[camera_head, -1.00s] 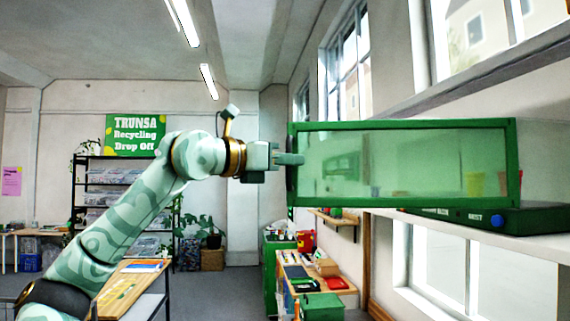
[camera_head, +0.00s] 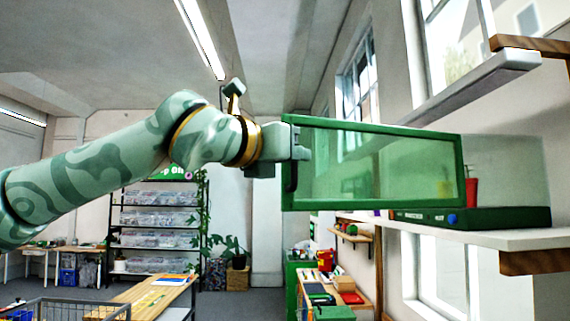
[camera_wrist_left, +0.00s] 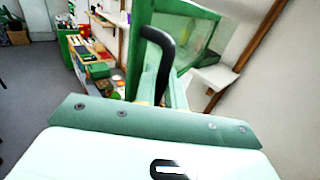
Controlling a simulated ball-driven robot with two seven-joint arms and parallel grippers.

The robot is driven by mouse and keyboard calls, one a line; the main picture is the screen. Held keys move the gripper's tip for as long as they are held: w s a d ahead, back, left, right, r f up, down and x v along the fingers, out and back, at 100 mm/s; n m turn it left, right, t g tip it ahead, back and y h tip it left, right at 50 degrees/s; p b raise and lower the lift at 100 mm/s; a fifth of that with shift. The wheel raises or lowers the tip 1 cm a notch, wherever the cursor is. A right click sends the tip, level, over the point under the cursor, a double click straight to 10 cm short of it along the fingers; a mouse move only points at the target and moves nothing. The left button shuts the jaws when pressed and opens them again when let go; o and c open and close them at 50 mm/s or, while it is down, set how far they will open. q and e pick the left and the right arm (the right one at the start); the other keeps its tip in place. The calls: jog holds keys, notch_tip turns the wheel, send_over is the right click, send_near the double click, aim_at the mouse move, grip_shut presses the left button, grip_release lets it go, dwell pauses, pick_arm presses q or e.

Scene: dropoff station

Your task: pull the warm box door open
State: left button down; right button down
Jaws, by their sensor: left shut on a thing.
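The warm box door (camera_head: 375,122) is a green-framed clear panel in the middle of the head view. It stands swung out, its left edge well clear of the green box base (camera_head: 510,218), which sits on a white shelf. My left gripper (camera_head: 298,148) is at the door's left edge, shut on the dark door handle (camera_head: 291,178). In the left wrist view the black curved handle (camera_wrist_left: 162,45) rises in front of the green door frame (camera_wrist_left: 188,8). The fingertips are partly hidden there. My right gripper is in neither view.
The white shelf (camera_head: 500,238) and a window ledge (camera_head: 480,80) lie at the right. A lower bench (camera_head: 345,297) with several items stands beneath the door.

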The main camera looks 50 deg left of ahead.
pick_arm(q)
jog(key=shift+r, duration=0.15)
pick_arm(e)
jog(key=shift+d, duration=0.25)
pick_arm(q)
jog(key=c, duration=1.6)
grip_release()
jog(key=shift+d, duration=0.1)
jog(key=shift+w+d, duration=0.1)
jog(key=shift+w, duration=0.05)
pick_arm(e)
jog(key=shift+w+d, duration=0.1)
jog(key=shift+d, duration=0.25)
